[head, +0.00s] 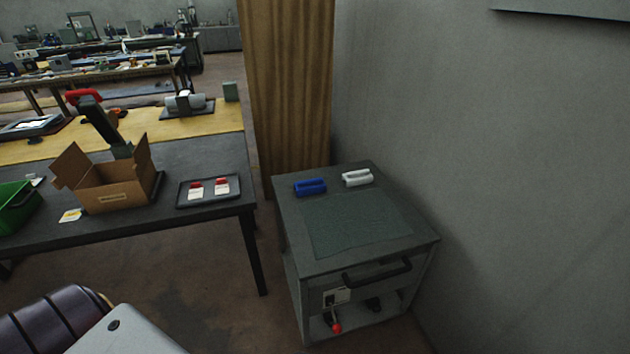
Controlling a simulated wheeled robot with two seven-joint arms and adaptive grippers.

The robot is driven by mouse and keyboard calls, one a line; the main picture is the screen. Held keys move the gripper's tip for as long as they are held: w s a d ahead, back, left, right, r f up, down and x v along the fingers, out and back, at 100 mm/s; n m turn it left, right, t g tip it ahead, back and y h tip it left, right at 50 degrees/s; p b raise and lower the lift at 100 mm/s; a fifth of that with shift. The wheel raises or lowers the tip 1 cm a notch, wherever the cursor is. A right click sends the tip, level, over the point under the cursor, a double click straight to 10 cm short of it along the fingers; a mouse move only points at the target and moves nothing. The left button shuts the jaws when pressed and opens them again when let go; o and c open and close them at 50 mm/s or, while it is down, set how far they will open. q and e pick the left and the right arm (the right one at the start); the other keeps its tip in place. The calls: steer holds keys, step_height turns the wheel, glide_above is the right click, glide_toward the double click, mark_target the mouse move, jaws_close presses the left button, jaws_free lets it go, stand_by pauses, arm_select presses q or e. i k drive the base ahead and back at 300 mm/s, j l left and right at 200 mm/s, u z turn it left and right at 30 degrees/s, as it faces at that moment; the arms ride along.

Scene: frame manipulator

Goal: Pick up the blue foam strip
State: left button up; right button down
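The blue foam strip (310,187) lies near the back left of the top of a small grey cabinet (421,239). It looks like a short, thick blue block. A white strip of similar shape (357,178) lies just to its right, apart from it. Neither gripper shows in the head view. Nothing touches the blue strip, and nothing covers it.
A dark table (190,223) at the left holds an open cardboard box (112,193), a green bin (14,208) and a black tray (208,191) with two red-and-white items. A grey wall (510,180) stands close right of the cabinet. Floor shows between table and cabinet.

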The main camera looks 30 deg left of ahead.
mark_target(316, 186)
steer(key=j+z, duration=0.3)
steer(key=j, duration=0.45)
steer(key=j+z, duration=0.3)
steer(key=j, duration=0.5)
